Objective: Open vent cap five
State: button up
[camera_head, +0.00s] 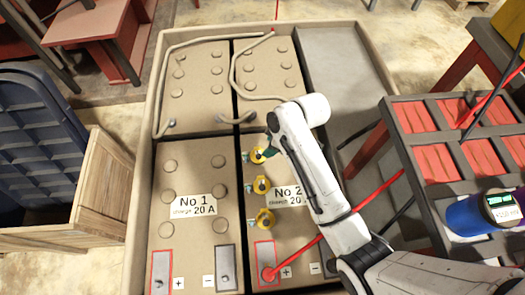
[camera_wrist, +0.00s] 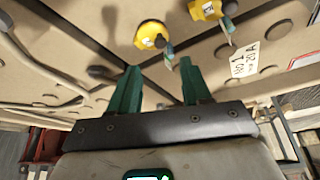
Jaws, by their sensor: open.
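Three yellow vent caps stand in a column on the left side of battery No 2 (camera_head: 300,237): the far cap (camera_head: 257,155), the middle cap (camera_head: 261,186) and the near cap (camera_head: 265,221). Their numbers are too small to read, so I cannot tell which is five. My gripper (camera_head: 270,152) is just right of the far cap, its fingers partly hidden by my arm. In the wrist view, my gripper (camera_wrist: 160,66) has its green fingers apart with nothing between them. One yellow cap (camera_wrist: 151,35) with a dark green tab lies just beyond the fingertips; another (camera_wrist: 205,9) is farther right.
Battery No 1 (camera_head: 190,240) with round plugs is at left. Grey cables (camera_head: 192,40) lie over the back batteries. A red cable (camera_head: 330,232) runs from a front terminal past my arm. A grated table (camera_head: 398,150) stands right. An empty grey bay (camera_head: 335,55) is back right.

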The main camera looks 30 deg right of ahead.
aim_at(259, 156)
jog(key=b+x, duration=0.2)
jog(key=x, duration=0.6)
jog(key=shift+f, duration=0.1)
jog(key=shift+c, duration=0.3)
grip_shut()
